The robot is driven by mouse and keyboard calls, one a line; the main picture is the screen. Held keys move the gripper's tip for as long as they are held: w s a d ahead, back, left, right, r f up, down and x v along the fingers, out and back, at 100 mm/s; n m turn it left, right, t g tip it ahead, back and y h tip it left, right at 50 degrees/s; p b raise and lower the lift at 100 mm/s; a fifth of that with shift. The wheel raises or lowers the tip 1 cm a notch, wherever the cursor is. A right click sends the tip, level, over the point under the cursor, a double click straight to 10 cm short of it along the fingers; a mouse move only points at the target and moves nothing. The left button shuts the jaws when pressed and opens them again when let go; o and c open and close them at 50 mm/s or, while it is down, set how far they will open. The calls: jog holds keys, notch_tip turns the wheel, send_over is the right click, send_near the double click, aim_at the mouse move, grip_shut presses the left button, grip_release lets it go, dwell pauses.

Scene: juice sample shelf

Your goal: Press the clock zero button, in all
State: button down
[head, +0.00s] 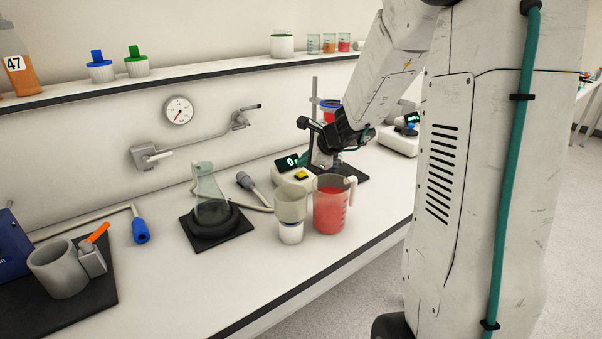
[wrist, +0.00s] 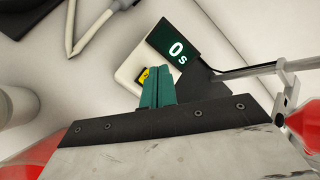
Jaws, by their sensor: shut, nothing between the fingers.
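The clock (wrist: 177,48) is a small white box with a dark screen that reads "0 s" in the wrist view. In the head view the clock (head: 293,183) stands on the bench behind the beakers. Its yellow button (head: 301,175) sits on top near the front. In the wrist view the button (wrist: 143,75) is partly hidden by the fingers. My gripper (wrist: 159,72) has its teal fingers shut together, with nothing between them. The tips overlap the button's edge in the wrist view; I cannot tell whether they touch it.
A stand (head: 315,100) with a ring is just behind.

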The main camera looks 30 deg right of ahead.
aim_at(305, 173)
jog(key=shift+r, duration=2.5)
jog(key=shift+a, duration=0.1)
